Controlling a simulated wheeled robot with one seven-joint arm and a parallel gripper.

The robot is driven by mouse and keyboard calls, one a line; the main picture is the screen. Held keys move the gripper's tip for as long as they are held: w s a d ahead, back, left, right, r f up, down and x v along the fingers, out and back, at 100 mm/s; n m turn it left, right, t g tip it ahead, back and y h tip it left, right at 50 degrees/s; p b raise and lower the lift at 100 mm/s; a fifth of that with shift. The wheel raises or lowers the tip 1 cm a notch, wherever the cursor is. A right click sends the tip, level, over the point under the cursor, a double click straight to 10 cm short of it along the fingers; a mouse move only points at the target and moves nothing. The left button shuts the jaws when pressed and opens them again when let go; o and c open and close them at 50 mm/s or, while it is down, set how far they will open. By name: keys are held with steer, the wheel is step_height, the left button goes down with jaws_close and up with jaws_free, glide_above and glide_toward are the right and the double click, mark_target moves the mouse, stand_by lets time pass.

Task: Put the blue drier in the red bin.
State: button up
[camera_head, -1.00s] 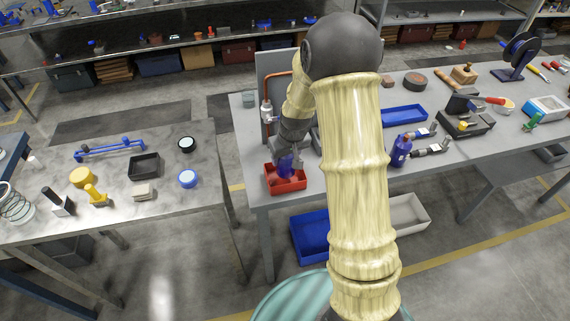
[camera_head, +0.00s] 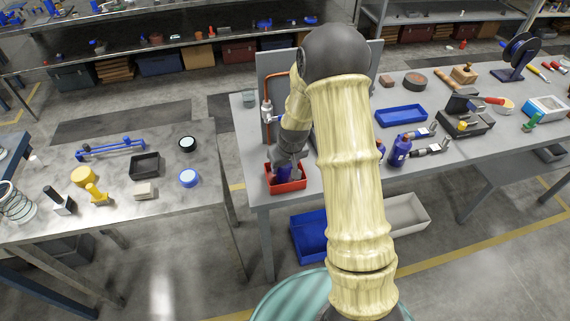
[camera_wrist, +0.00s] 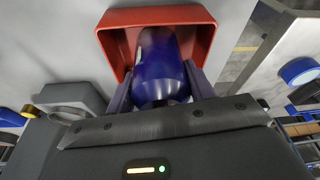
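The blue drier (camera_wrist: 162,68) is a dark blue, rounded cylinder. My gripper (camera_wrist: 160,82) is shut on it, with one finger against each side. In the wrist view the drier's far end is within the opening of the red bin (camera_wrist: 155,15). In the head view the red bin (camera_head: 291,187) sits at the near left corner of the grey workbench, and my gripper (camera_head: 284,169) points down into it with the drier. Whether the drier touches the bin floor is hidden.
A panel with a copper pipe (camera_head: 267,88) stands just behind the bin. A blue bottle (camera_head: 399,151) and a blue tray (camera_head: 402,115) are to the right on the workbench (camera_head: 440,175). A separate table (camera_head: 110,215) with small parts is on the left.

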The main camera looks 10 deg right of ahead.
steer(key=o, duration=0.4)
steer(key=shift+o, duration=0.2)
steer(key=v, duration=1.2)
steer(key=shift+b, duration=0.4)
steer(key=shift+r, duration=0.15)
steer(key=s+r+m, duration=0.2)
steer(key=s, duration=1.5)
steer(key=shift+s+a+g+h, duration=0.3)
